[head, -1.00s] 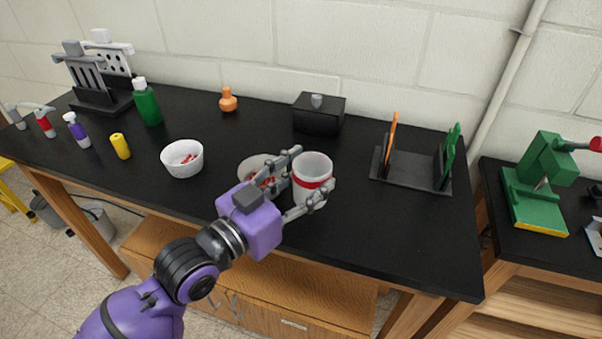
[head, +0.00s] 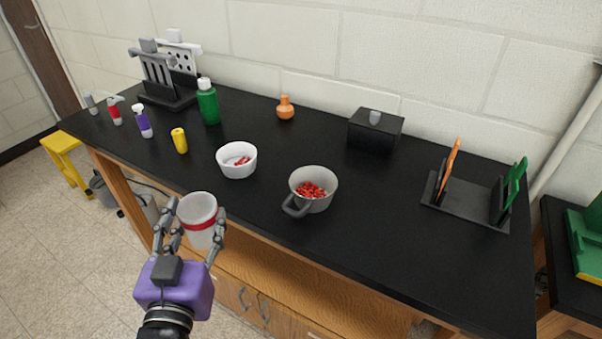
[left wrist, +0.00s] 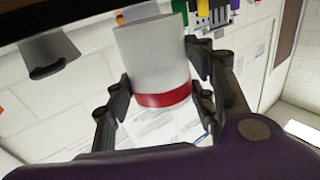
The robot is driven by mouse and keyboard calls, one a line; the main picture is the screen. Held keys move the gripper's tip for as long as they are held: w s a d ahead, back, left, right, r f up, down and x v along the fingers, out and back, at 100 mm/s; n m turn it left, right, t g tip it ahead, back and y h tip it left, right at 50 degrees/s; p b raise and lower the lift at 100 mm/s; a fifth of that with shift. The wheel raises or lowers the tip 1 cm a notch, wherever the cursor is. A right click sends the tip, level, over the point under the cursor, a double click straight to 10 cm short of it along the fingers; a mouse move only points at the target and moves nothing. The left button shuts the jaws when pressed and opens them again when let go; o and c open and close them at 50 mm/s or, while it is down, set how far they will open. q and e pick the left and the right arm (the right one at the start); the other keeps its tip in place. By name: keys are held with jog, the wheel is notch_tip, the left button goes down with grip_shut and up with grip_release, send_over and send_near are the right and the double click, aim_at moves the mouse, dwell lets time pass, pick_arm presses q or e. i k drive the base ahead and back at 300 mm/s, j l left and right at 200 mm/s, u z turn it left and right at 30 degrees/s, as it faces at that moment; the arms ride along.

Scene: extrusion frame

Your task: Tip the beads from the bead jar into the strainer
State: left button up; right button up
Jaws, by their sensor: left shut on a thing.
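The bead jar (head: 199,213), white with a red band, is held by my left gripper (head: 193,235) in front of the bench's front edge. My left gripper is shut around its sides. The jar stands roughly upright in the head view, and its visible inside looks pale, with no beads seen. It also shows between the fingers in the left wrist view (left wrist: 153,62). The strainer (head: 325,187), a light grey bowl with a dark handle, sits on the bench to the right, apart from the jar. Red beads (head: 311,190) lie inside it. My right gripper is not in view.
A white bowl (head: 233,168) with a few red pieces stands left of the strainer on the black bench (head: 400,240). A yellow bottle (head: 180,141), a green bottle (head: 208,104), an orange flask (head: 285,108), a black box (head: 376,131) and a rack (head: 465,198) stand around.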

aim_at(321, 176)
jog(key=i+j+u, duration=0.45)
jog(key=i+j, duration=0.15)
jog(key=i, duration=0.25)
